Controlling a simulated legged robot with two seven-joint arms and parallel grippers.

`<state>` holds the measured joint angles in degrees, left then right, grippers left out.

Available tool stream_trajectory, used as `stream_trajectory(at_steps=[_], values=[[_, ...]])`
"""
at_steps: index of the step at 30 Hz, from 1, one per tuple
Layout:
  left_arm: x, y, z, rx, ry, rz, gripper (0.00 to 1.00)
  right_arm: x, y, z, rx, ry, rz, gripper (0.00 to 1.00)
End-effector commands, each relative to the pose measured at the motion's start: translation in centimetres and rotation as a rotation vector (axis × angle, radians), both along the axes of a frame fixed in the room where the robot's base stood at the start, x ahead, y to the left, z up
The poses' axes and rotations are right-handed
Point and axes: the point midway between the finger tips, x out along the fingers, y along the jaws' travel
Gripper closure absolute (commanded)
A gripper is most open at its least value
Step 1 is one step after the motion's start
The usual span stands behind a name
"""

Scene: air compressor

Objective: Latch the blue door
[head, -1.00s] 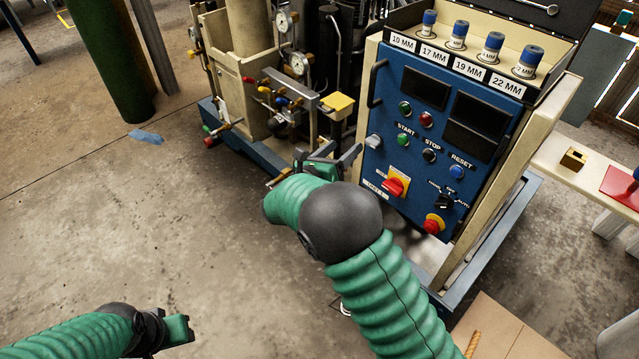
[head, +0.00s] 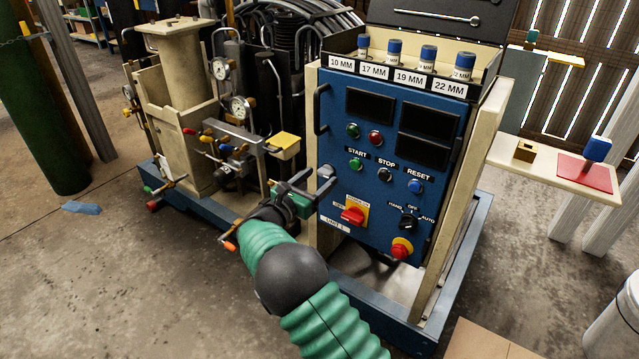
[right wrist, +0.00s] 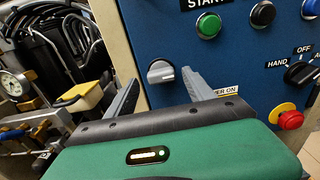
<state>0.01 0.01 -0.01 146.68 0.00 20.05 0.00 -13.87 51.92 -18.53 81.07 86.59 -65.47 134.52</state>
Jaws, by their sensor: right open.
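The blue door (head: 385,160) is the front panel of the cream cabinet and looks closed against its frame. It carries buttons, dark displays and a black handle (head: 320,109) at its upper left. A grey latch knob (head: 326,171) sits at its left edge. In the right wrist view the knob (right wrist: 160,72) shows between the fingers, its grip lying about level. My right gripper (head: 314,181) is open and empty just in front of the knob. Its fingers show spread in the right wrist view (right wrist: 161,84); contact cannot be told. My left gripper is out of view.
A red rotary switch (head: 353,215) and a red emergency knob (head: 401,248) are low on the door. Gauges, valves and a yellow-topped block (head: 284,143) stand left of the cabinet. Labelled sockets (head: 396,50) stand on top.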

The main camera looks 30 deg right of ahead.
Motion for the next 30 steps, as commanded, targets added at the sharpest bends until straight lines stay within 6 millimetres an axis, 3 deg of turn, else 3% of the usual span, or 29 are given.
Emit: stream_trajectory(at_steps=[4, 11, 25, 30], values=[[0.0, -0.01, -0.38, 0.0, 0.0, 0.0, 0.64, 0.43, -1.09, -0.01, -0.001, 0.0, 0.0, 0.38], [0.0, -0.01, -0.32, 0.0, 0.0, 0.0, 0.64, 0.46, -1.17, 0.08, -0.001, 0.0, 0.0, 0.38], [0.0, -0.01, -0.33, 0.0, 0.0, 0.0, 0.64, 0.49, -1.12, 0.05, 0.0, 0.0, 0.001, 0.98], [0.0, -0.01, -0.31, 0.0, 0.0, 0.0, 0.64, 0.5, -1.11, 0.06, -0.002, 0.005, 0.002, 1.0]])
